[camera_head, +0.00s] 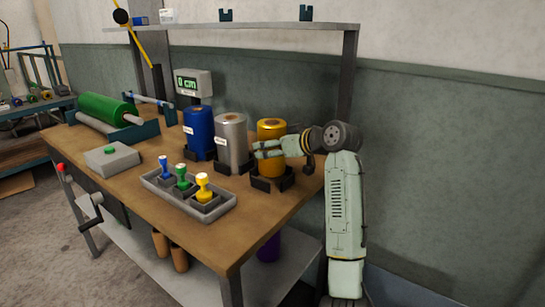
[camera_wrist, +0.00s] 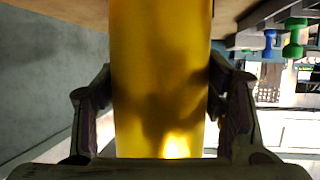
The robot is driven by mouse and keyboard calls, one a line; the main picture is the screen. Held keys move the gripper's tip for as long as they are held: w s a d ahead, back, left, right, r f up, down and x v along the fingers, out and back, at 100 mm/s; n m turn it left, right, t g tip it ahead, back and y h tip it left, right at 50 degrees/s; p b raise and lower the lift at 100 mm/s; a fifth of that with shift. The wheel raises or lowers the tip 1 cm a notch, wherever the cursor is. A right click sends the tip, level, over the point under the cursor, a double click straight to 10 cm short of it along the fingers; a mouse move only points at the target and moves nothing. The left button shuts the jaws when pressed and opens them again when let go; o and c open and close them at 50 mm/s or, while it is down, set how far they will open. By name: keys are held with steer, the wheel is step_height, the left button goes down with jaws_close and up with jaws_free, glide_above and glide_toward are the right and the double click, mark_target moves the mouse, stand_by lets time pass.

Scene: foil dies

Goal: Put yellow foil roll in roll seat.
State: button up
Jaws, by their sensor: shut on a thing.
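The yellow foil roll (camera_head: 272,129) stands upright at the right end of the workbench, in a low dark bracket (camera_head: 260,183) that looks like its seat. In the wrist view the yellow roll (camera_wrist: 160,80) fills the middle of the picture. My gripper (camera_head: 268,149) reaches in from the right and is shut around the roll's side. In the wrist view one finger of my gripper (camera_wrist: 160,110) lies on each side of the roll. The roll's underside is hidden, so I cannot tell if it rests fully in the bracket.
A silver roll (camera_head: 231,139) and a blue roll (camera_head: 198,131) stand to the left. A grey tray (camera_head: 222,208) with blue, green and yellow handled dies lies in front. A green roller (camera_head: 108,108) and a display reading 0 cm (camera_head: 192,84) are farther back. A shelf (camera_head: 270,24) hangs above.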

steer(key=shift+f, duration=1.65)
steer(key=shift+f, duration=0.15)
steer(key=o, duration=1.6)
steer(key=shift+p, duration=0.3)
steer(key=b+v, duration=0.2)
steer(key=v, duration=1)
